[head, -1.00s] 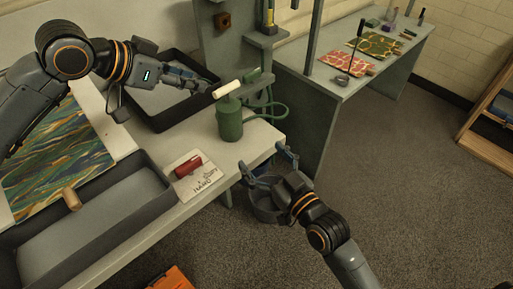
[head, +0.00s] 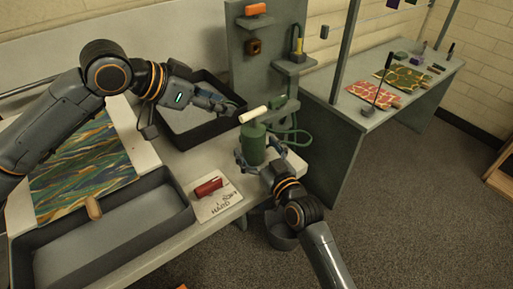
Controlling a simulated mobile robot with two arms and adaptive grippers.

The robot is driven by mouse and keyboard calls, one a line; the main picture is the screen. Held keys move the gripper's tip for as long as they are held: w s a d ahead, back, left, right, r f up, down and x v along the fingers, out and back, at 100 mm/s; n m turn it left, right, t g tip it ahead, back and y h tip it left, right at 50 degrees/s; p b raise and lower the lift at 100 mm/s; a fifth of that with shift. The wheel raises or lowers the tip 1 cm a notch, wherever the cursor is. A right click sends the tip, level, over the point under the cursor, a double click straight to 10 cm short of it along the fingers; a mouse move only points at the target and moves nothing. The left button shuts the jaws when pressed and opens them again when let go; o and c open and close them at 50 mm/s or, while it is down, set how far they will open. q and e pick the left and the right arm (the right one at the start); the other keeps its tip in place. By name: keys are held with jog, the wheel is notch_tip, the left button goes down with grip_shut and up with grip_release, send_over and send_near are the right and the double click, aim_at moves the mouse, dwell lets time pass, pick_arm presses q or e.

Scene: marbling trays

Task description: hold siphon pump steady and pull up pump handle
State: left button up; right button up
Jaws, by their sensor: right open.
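The siphon pump (head: 254,148) is a green cylinder standing upright near the right end of the bench, with a white handle (head: 253,115) on top. The handle sits low, close above the body. My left gripper (head: 236,106) is just left of the handle, its fingers pointing at it; whether they are open or touch it is unclear. My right gripper (head: 262,158) is open, its fingers on either side of the pump's lower body. I cannot tell whether they touch it. A green hose (head: 292,136) runs from the pump's right side.
A dark tray (head: 198,134) stands behind my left gripper, and a larger one (head: 110,238) lies at front left. A red cylinder (head: 208,187) rests on a lettered card (head: 216,206). A grey pegboard post (head: 262,62) stands behind the pump. A bucket (head: 281,238) is below the bench edge.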

jog(key=c, duration=1.4)
